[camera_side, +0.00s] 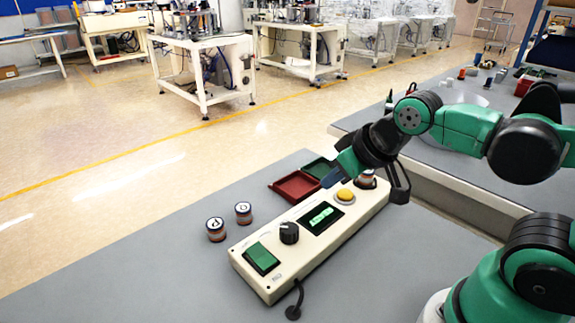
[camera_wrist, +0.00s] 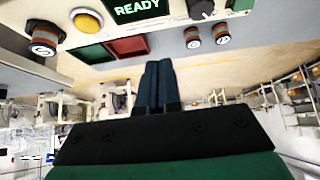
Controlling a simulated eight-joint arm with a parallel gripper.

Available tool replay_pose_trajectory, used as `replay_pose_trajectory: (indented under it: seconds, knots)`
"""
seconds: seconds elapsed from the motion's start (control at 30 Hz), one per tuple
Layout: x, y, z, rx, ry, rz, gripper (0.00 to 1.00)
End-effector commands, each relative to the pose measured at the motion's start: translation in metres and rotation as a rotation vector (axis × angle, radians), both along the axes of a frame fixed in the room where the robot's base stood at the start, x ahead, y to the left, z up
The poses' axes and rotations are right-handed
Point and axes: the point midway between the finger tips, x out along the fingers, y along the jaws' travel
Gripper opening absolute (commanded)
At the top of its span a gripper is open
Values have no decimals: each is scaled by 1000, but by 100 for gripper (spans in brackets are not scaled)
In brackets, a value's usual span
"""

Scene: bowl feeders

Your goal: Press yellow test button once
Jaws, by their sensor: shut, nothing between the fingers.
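The yellow test button (camera_side: 345,195) is a round dome in a pale ring on the long beige control panel (camera_side: 273,283). It also shows in the wrist view (camera_wrist: 88,20), at the upper left. My gripper (camera_side: 329,179) is shut and empty, its dark blue fingers side by side in the wrist view (camera_wrist: 158,66). In the side view its tips are just left of and above the button. They appear apart from it, though the exact gap is hard to judge. The panel's display (camera_side: 321,217) is lit green and reads READY in the wrist view (camera_wrist: 138,9).
The panel also has a black knob (camera_side: 289,233) and a green square (camera_side: 262,258). A banded cylinder (camera_side: 367,178) stands near the button, partly behind my arm. Two more cylinders (camera_side: 216,229) (camera_side: 243,212), a red tray (camera_side: 297,186) and a green tray (camera_side: 320,168) lie behind the panel.

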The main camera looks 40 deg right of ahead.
Motion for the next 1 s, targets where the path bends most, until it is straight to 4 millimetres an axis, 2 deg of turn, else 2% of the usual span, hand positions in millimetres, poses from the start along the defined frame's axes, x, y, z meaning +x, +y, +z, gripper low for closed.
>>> replay_pose_trajectory:
  seconds: [0.13, 0.27, 0.5, 0.7, 0.9, 1.0]
  knots:
    - [3, -4, 4, -45, 27, 49, 0]
    - [9, -15, 14, -159, 104, 198, 0]
    - [25, -48, 36, -391, 320, 675, 0]
    - [34, -76, 49, -473, 446, 1106, 0]
    - [38, -94, 55, -484, 485, 1404, 0]
    - [39, -99, 56, -483, 488, 1477, 0]
